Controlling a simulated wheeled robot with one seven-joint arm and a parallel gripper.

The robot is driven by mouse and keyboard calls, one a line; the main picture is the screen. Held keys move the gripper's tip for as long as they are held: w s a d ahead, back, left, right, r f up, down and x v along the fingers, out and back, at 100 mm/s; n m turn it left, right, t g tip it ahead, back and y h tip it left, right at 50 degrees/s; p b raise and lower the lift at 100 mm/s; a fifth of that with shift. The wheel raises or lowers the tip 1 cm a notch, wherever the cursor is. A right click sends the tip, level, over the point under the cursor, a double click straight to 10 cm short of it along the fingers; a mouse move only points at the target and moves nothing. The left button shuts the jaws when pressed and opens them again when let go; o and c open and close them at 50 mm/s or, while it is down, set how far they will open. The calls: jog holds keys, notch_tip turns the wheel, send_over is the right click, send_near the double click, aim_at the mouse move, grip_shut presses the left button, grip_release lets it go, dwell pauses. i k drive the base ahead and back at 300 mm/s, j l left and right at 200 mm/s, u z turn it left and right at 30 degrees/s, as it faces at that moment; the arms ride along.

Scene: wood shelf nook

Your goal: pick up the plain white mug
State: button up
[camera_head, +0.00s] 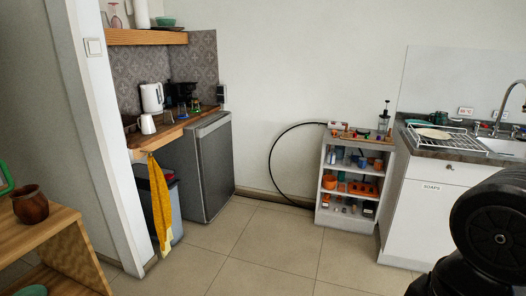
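A plain white mug (147,124) stands upright near the front left of a wooden counter (167,136) in the nook at left. A larger white kettle (152,97) stands behind it. My gripper is not in view. A black rounded part of my own arm fills the lower right corner, far from the mug.
A dark coffee maker and small glasses stand right of the mug. A grey fridge (202,168), a yellow towel (160,205) and a bin are below. A wooden shelf (50,235) with a brown pot (31,205) is near left. The middle floor is clear.

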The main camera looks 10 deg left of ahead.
aim_at(148, 127)
jog(key=i+j+u, duration=0.15)
jog(key=i+u, duration=0.2)
jog(key=i, duration=0.7)
jog(key=i+l+u, duration=0.15)
jog(key=i+u, duration=0.25)
jog(key=i, duration=0.65)
jog(key=i+u, duration=0.35)
jog(key=i+l+u, duration=0.15)
jog(key=i+u, duration=0.15)
jog(key=i, duration=0.3)
jog(key=i+l+u, duration=0.7)
jog(key=i, duration=0.15)
